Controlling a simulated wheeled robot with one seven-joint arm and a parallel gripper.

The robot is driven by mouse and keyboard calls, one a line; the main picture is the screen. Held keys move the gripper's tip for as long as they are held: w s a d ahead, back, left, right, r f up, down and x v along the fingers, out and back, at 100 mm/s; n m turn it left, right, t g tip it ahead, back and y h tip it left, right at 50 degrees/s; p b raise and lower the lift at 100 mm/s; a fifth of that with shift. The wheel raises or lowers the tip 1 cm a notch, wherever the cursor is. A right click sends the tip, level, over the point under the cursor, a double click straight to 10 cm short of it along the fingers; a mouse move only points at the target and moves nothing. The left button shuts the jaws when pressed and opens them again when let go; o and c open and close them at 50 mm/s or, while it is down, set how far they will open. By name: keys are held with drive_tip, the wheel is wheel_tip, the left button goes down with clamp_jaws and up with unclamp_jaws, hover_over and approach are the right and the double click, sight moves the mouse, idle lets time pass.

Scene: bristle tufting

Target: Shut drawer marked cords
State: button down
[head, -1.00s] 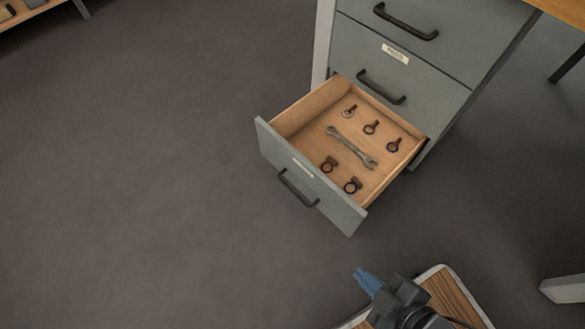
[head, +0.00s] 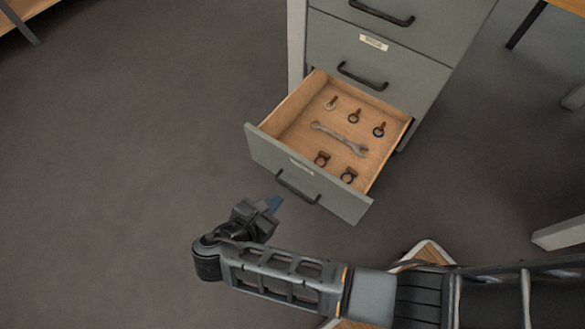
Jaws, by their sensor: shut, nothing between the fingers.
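The bottom drawer (head: 335,197) of a grey cabinet is pulled well out. Its front carries a dark handle (head: 297,187) and a small label, too small to read. Inside lie a wrench (head: 340,139) and several small dark ring-ended pieces (head: 354,116).
The grey cabinet (head: 375,65) has closed drawers above, with dark handles; one label (head: 373,42) is unreadable. Open dark floor (head: 120,170) lies to the left. Table legs (head: 560,233) stand at the right. A wooden shelf or table edge (head: 20,12) is at the top left.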

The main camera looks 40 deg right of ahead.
drive_tip(key=w+r, duration=0.1)
drive_tip(key=b, duration=0.4)
approach(305, 165)
wheel_tip(305, 165, down, 5)
drive_tip(key=shift+h, duration=0.3)
drive_tip(key=d, duration=0.1)
drive_tip(key=w+d, duration=0.1)
drive_tip(key=d+b, duration=0.1)
drive_tip(key=d, duration=0.1)
drive_tip(key=shift+w+r, duration=0.3)
drive_tip(key=shift+w, duration=0.05)
drive_tip(key=shift+w+d+r, duration=0.1)
drive_tip(key=shift+w+d, duration=0.05)
drive_tip(key=shift+d, duration=0.25)
drive_tip(key=shift+d, duration=0.2)
drive_tip(key=w+d+p, duration=0.1)
drive_tip(key=w+d, duration=0.3)
drive_tip(key=d, duration=0.9)
drive_tip(key=w+d, duration=0.5)
drive_tip(key=d, duration=0.9)
drive_tip(key=shift+d+p, duration=0.2)
drive_tip(key=shift+p, duration=0.2)
